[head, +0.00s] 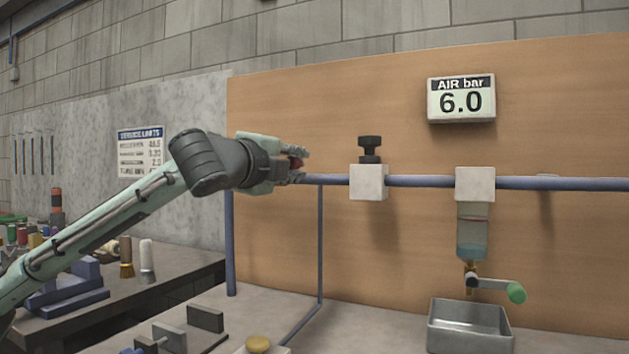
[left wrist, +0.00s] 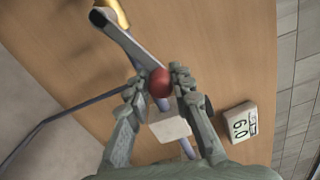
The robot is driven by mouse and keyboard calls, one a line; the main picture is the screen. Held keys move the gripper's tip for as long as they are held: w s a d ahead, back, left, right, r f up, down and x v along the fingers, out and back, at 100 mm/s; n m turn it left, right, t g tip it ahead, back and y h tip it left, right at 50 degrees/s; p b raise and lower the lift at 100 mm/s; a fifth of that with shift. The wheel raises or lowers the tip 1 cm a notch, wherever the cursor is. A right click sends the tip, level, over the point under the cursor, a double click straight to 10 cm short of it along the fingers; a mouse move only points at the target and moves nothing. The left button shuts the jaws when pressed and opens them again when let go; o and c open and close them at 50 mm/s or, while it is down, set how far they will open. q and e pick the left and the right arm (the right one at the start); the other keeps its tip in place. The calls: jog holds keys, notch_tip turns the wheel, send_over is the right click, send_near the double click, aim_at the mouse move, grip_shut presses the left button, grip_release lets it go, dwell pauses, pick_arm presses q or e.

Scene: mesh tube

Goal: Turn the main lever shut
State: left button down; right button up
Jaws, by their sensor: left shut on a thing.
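The main lever (left wrist: 127,40) is a grey bar in the left wrist view, running from a brass fitting (left wrist: 115,13) at the top to a red ball knob (left wrist: 159,83). My left gripper (left wrist: 160,82) has its two fingers on either side of the red knob and is shut on it. In the head view my left gripper (head: 300,163) is at the left end of the blue pipe (head: 420,181), and only a little red shows between its fingers. The gripper hides the valve and most of the lever there. My right gripper is not in view.
An air display (head: 461,100) on the wooden board reads 6.0. A white block with a black knob (head: 369,148) sits on the pipe, right of my gripper. Further right hang a clear bowl (head: 472,235) and a green-tipped handle (head: 516,292) above a metal tray (head: 468,341).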

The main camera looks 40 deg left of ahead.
pick_arm(q)
jog(key=shift+s+a+r+n, duration=0.1)
jog(key=shift+a+r+n, duration=0.15)
jog(key=shift+r+n, duration=0.35)
jog(key=shift+s+a+r+n, duration=0.1)
jog(key=shift+a+r+n, duration=0.25)
jog(key=shift+r+n, duration=0.4)
jog(key=s+a+r+n+b, duration=0.1)
jog(key=a+r+n, duration=0.2)
jog(key=a+n, duration=0.3)
jog(key=shift+s+a+n+b, duration=0.25)
jog(key=shift+a+n+b, duration=0.15)
jog(key=shift+n, duration=2.15)
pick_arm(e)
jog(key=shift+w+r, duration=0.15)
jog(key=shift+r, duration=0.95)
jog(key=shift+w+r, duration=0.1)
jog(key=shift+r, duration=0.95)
